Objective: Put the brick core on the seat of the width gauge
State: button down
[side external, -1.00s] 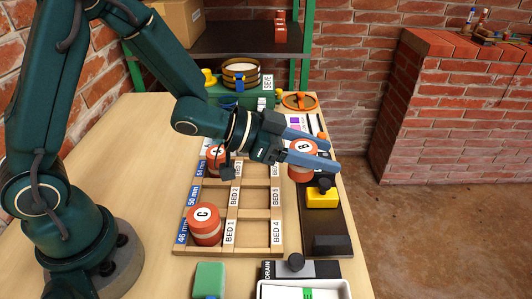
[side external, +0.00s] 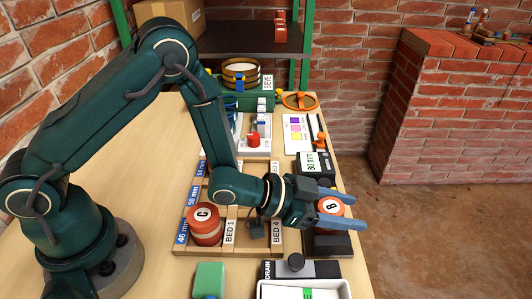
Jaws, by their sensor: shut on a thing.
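A display (side external: 316,165) reading 80 mm stands at the gauge's far end. The core and fingers hide the gauge's yellow part and seat. I cannot tell whether the core touches the seat.
A sieve (side external: 240,74) stands at the back.

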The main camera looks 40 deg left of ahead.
jog(key=shift+f, duration=0.1)
jog(key=c, duration=0.5)
grip_release()
